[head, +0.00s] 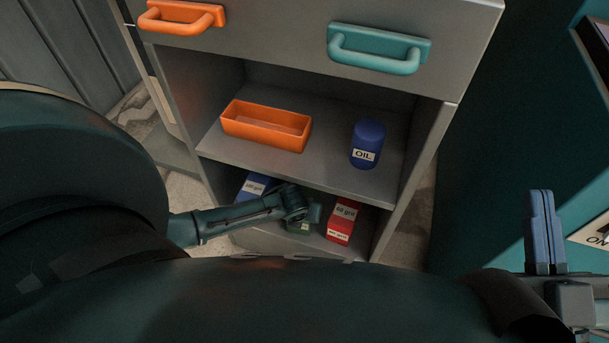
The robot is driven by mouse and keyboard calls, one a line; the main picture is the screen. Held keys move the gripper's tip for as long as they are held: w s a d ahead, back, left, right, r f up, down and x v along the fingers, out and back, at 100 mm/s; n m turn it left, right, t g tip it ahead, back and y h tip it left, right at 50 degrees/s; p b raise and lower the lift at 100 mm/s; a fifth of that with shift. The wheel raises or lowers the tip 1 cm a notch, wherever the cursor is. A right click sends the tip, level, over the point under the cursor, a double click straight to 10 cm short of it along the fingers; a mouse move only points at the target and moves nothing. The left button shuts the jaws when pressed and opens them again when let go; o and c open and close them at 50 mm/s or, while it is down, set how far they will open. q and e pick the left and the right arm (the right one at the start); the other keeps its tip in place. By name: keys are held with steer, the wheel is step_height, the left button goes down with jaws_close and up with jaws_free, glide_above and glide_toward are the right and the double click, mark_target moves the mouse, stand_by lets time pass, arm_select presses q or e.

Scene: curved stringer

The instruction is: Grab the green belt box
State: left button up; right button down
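The green belt box (299,229) is on the cabinet's bottom shelf, between a blue box and a red box. It is mostly hidden behind my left gripper. My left gripper (312,212) reaches in from the left and is right at the green box. Its fingers are too small and dark to tell if they are open or closed on it. My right gripper (543,230) is at the right edge, far from the boxes. Its two blue fingers are together and nothing shows between them.
A blue box (252,187) and a red box (342,220) flank the green one closely. The shelf above (330,172) holds an orange tray (266,127) and a blue oil can (367,143). Drawers with orange (180,16) and teal (378,48) handles are on top.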

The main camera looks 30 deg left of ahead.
arm_select(q)
steer(key=c, duration=0.7)
steer(key=shift+c, duration=0.7)
steer(key=shift+r+p, duration=0.2)
steer(key=shift+p, duration=0.2)
